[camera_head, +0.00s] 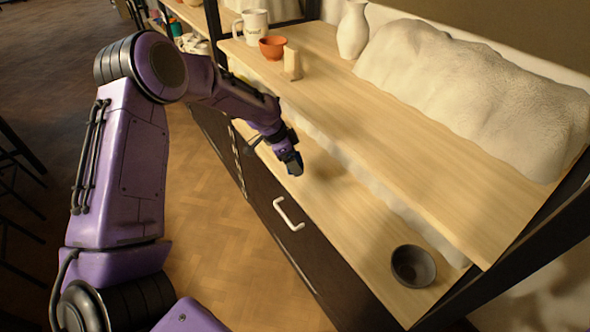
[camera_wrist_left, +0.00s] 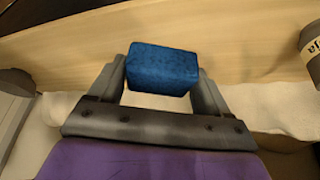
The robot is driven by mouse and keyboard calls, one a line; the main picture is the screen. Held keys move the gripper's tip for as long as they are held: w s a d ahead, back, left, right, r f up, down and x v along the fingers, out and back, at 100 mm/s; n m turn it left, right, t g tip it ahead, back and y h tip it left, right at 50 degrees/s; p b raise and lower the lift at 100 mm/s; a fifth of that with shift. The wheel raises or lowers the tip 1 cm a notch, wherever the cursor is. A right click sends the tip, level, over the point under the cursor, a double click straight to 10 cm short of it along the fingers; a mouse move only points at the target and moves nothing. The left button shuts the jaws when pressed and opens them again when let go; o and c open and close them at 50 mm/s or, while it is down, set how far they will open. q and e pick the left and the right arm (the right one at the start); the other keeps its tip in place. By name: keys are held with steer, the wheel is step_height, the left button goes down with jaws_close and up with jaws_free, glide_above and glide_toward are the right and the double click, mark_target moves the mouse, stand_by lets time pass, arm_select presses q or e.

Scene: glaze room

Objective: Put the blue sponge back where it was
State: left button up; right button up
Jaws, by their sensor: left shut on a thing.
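The blue sponge (camera_wrist_left: 162,68) sits between the two fingers of my left gripper in the left wrist view. My left gripper (camera_head: 291,163) is shut on it. In the head view the gripper hangs over the front part of the lower wooden shelf (camera_head: 335,208), below the level of the upper shelf (camera_head: 405,135). There the sponge shows only as a small dark blue patch at the fingertips. I cannot tell whether the sponge touches the lower shelf. My right gripper is in neither view.
A mug (camera_head: 252,24), an orange bowl (camera_head: 273,47), a beige block (camera_head: 291,62), a white vase (camera_head: 353,30) and a large pale lump (camera_head: 470,90) stand on the upper shelf. A dark bowl (camera_head: 413,266) sits on the lower shelf's right. A white drawer handle (camera_head: 288,213) sticks out below.

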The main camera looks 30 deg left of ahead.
arm_select(q)
steer(key=w+f, duration=0.2)
steer(key=shift+a+f, duration=0.3)
steer(key=shift+a, duration=0.05)
steer(key=f, duration=0.3)
steer(key=shift+w+f+b, duration=0.2)
steer(key=shift+f+b, duration=0.05)
steer(key=shift+b, duration=0.15)
steer(key=shift+f, duration=0.1)
steer(key=o, duration=0.9)
steer(key=shift+c, duration=0.2)
steer(key=shift+a+r, duration=0.1)
steer(key=shift+r, duration=0.3)
steer(key=p+v, duration=0.1)
steer(key=v, duration=1)
steer(key=shift+s+a+r+p, duration=0.15)
steer(key=shift+s+r+p, duration=0.1)
steer(key=shift+p, duration=0.15)
